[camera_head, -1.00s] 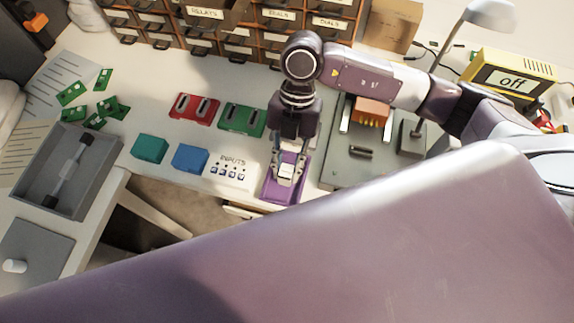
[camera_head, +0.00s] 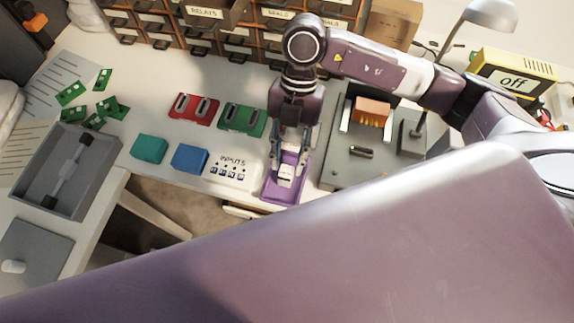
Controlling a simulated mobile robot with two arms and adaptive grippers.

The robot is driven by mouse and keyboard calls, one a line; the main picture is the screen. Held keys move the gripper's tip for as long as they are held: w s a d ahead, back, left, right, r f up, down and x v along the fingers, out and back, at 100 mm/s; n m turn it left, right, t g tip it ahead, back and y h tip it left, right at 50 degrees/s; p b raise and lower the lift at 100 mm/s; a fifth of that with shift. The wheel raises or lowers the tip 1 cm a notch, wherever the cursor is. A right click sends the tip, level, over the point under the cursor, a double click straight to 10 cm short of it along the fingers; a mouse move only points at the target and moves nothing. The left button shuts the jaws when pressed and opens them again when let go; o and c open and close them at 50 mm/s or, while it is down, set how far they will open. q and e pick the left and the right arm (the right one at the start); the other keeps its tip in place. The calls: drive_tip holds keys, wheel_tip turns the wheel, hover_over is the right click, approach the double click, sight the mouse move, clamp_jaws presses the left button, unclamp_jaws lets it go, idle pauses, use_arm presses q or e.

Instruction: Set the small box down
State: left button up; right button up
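The small box (camera_head: 286,174), white and blocky, sits in the purple tray (camera_head: 270,191) at the front edge of the bench. My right gripper (camera_head: 288,164) points down over the tray. Its two fingers are spread, one to each side of the box's upper end, with gaps showing between them and the box. The gripper looks open and empty. My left gripper is not in view.
A white INPUTS panel (camera_head: 231,168), a blue box (camera_head: 190,158) and a teal box (camera_head: 149,149) lie left of the tray. Red (camera_head: 193,107) and green (camera_head: 241,119) holders stand behind. A grey fixture (camera_head: 340,172) is close on the right. Labelled drawers (camera_head: 234,37) line the back.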

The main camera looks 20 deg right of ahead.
drive_tip(key=v, duration=0.9)
drive_tip(key=shift+b, duration=0.35)
drive_tip(key=shift+w+d, duration=0.1)
